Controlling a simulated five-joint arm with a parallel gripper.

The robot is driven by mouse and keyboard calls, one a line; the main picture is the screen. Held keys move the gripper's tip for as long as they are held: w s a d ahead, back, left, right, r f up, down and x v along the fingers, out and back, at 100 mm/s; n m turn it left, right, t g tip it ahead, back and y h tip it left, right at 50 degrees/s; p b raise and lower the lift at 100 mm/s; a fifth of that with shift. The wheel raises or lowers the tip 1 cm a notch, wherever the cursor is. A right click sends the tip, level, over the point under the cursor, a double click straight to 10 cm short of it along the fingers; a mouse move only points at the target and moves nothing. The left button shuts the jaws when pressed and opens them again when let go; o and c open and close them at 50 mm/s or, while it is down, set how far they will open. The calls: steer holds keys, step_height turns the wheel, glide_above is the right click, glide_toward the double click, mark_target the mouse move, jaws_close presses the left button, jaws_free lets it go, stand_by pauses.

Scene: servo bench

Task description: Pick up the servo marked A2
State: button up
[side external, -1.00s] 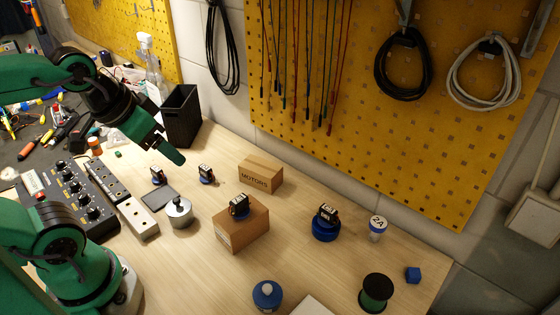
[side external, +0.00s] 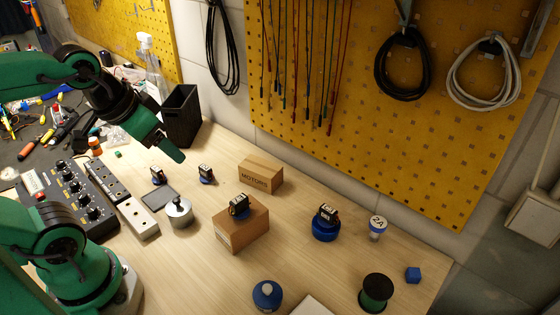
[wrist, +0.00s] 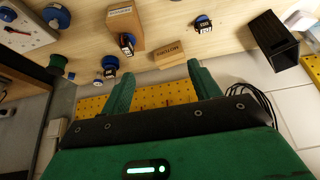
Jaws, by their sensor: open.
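Several dark servos with blue parts are on the bench, their markings too small to read. One servo (side external: 239,205) sits on a cardboard box (side external: 241,234); it also shows in the wrist view (wrist: 127,42). Another servo (side external: 327,213) is on a round blue stand (side external: 326,233). A third servo (side external: 206,172) stands left of the MOTORS box, and a fourth (side external: 157,175) stands by a dark flat pad. I cannot tell which is A2. My gripper (side external: 173,153) is empty, raised above the bench's back left. Its fingers are apart in the wrist view (wrist: 160,70).
The pegboard wall (side external: 350,120) rises behind.

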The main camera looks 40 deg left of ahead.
steer(key=w+a+f+g, duration=0.1)
steer(key=w+a+f, duration=0.1)
steer(key=w+a, duration=0.25)
steer(key=g, duration=0.4)
glide_above(156, 169)
steer(key=shift+n, duration=0.4)
step_height(156, 169, down, 13)
steer(key=shift+d+f, duration=0.1)
steer(key=shift+d, duration=0.05)
steer(key=shift+a+f, duration=0.35)
steer(key=shift+f, duration=1.3)
steer(key=shift+d+f, duration=0.1)
steer(key=shift+f, duration=2.5)
steer(key=shift+c, duration=0.2)
